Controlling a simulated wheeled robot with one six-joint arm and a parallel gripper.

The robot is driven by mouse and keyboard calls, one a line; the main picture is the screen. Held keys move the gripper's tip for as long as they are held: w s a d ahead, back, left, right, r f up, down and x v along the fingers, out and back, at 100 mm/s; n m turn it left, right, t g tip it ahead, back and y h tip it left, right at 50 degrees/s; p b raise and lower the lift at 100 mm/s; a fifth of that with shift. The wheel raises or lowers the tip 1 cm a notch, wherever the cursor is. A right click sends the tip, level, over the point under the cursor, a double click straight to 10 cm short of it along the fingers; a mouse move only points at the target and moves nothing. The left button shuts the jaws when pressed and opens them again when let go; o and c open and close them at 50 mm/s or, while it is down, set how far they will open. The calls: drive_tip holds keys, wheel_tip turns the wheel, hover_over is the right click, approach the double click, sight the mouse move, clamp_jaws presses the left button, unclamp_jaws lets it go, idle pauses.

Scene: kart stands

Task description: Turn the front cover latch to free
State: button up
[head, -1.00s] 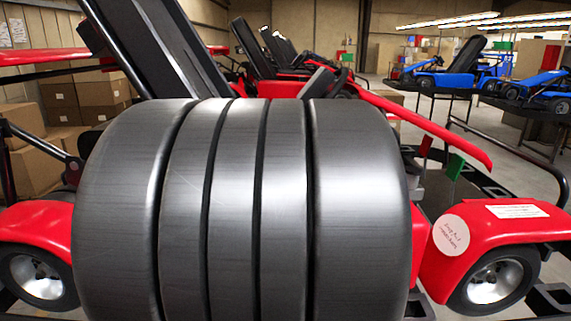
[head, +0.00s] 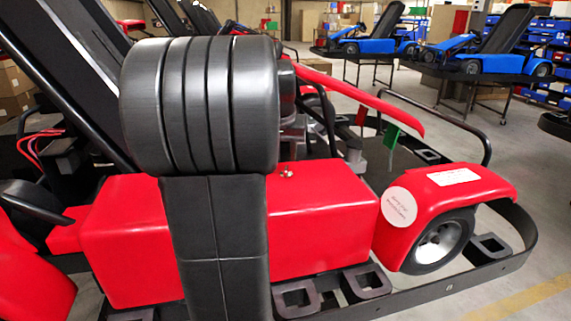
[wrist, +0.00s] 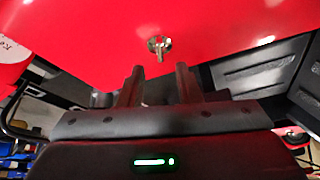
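The front cover (head: 325,210) is a glossy red panel on the kart, in the middle of the head view. The latch (head: 286,172) is a small silver fitting on its upper face, just right of my black arm. In the wrist view the latch (wrist: 159,46) has a round base and a narrow tab pointing down the picture, against the red cover (wrist: 90,35). My gripper (wrist: 160,78) is open and empty, its two dark fingers apart below the latch in the picture. The latch lines up with the gap and appears untouched. The gripper is not visible in the head view.
A red fender (head: 450,190) with a round label and a wheel (head: 440,240) stand at the right. A black bumper rail (head: 480,270) curves around the kart. A green tag (head: 391,137) hangs beyond the cover. Blue karts (head: 500,50) stand on racks behind. Open floor lies at right.

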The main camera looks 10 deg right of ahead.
sight(286, 168)
drive_tip(key=x, duration=0.5)
drive_tip(key=shift+w+f, duration=0.1)
drive_tip(key=shift+f, duration=0.25)
clamp_jaws()
